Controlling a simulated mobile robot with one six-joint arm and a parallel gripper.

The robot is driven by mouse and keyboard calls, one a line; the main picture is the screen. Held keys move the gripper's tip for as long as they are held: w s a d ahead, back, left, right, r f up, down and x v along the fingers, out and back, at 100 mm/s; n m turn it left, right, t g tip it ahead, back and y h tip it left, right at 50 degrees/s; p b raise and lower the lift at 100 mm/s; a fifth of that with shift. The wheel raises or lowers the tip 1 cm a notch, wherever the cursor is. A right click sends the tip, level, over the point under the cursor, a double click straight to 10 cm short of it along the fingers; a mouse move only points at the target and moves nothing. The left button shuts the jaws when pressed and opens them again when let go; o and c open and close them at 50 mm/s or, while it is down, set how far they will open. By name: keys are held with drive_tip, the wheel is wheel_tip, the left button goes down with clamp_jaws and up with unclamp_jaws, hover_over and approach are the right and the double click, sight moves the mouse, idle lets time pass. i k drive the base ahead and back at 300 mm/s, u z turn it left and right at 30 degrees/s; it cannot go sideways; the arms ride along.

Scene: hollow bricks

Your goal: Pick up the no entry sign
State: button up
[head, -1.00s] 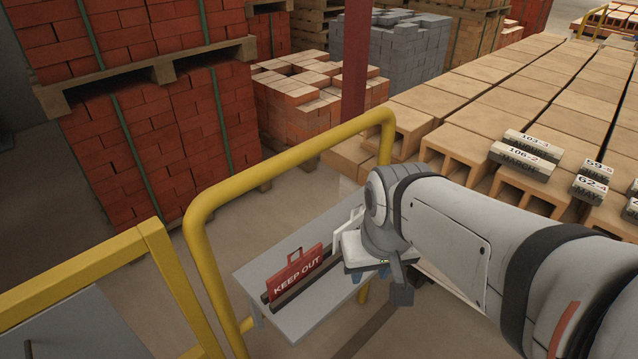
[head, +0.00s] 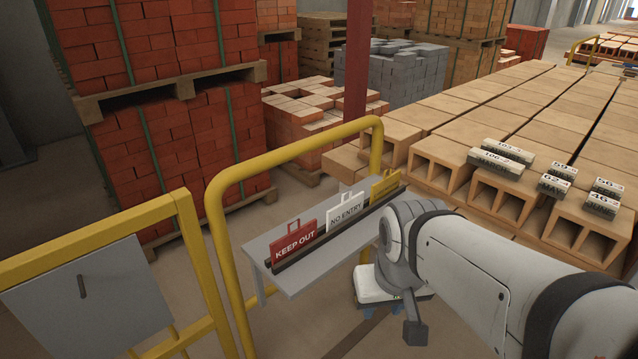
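The no entry sign (head: 346,213) is a white plate with a handle on top and dark "NO ENTRY" lettering. It stands upright in a dark slotted rail (head: 335,232) on a small grey table, between the red keep out sign (head: 295,241) and a yellow sign (head: 385,187). My gripper (head: 376,306) is low, in front of the table on its near right side, apart from the no entry sign. Its fingers point down and are mostly hidden behind my wrist, so its opening does not show.
A yellow guard rail (head: 214,200) stands at the table's left and back. Hollow bricks (head: 505,190) with small numbered blocks (head: 501,150) on top lie to the right. Stacked red bricks (head: 170,130) stand behind. Grey table top (head: 300,280) is bare in front of the rail.

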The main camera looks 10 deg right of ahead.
sight(335, 217)
drive_tip(key=z, duration=0.1)
drive_tip(key=i, duration=0.9)
drive_tip(key=u, duration=0.05)
